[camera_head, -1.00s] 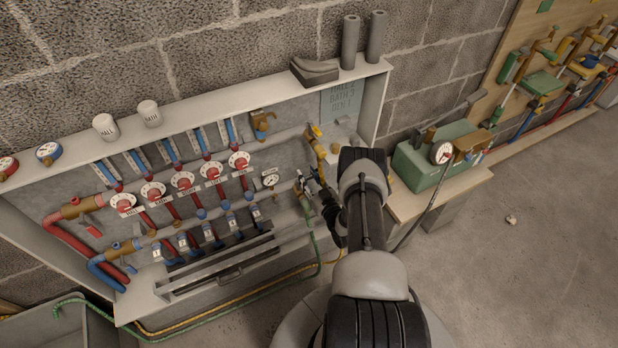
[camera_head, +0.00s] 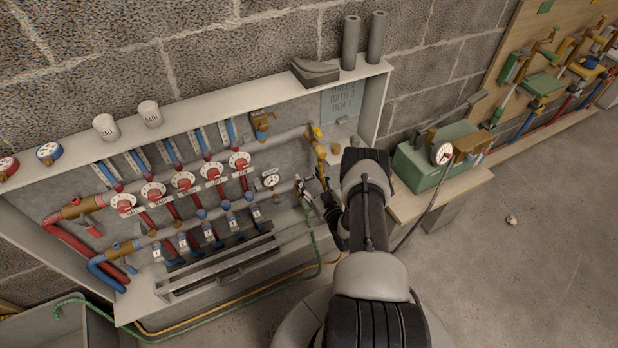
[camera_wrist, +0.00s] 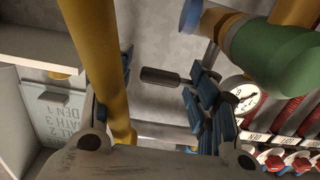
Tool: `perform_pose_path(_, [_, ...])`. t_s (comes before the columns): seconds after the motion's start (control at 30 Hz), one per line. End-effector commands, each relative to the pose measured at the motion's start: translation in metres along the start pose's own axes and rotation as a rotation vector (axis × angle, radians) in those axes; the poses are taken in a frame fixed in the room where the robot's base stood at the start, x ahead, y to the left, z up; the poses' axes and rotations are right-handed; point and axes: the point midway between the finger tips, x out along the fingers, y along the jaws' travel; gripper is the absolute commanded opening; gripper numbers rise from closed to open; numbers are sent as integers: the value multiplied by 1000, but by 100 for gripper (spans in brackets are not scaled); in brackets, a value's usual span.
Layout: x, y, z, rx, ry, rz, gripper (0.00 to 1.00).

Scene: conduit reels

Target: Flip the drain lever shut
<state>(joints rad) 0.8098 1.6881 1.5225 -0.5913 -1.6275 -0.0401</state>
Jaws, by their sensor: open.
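The drain valve with the green hose on it (camera_head: 303,190) sits at the right end of the lower manifold bar. In the wrist view, the green hose end (camera_wrist: 285,60) and its brass fitting fill the upper right. A short dark grey rod (camera_wrist: 165,77), seemingly the drain lever, lies between my fingertips, with clear space to its left. My gripper (camera_wrist: 165,85) is open; its right finger is close to the rod's end, and I cannot tell whether they touch. In the head view my gripper (camera_head: 322,188) is beside the valve, partly hidden by my arm.
A thick yellow hose (camera_wrist: 100,60) passes close to my left finger. A round gauge (camera_wrist: 246,95) and red-and-white dials (camera_head: 183,181) are beside the valve. A yellow-handled valve (camera_head: 318,145) is just above. A bench with a green pump box (camera_head: 420,165) stands to the right.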

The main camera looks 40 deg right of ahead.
Motion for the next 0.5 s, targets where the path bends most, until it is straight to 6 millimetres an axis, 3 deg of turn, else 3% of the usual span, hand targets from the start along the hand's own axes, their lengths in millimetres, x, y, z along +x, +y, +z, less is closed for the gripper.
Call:
perform_pose_path(0.3, [-67,2,1,4,-3,6,54])
perform_pose_path(0.5, [-98,1,0,3,-2,4,54])
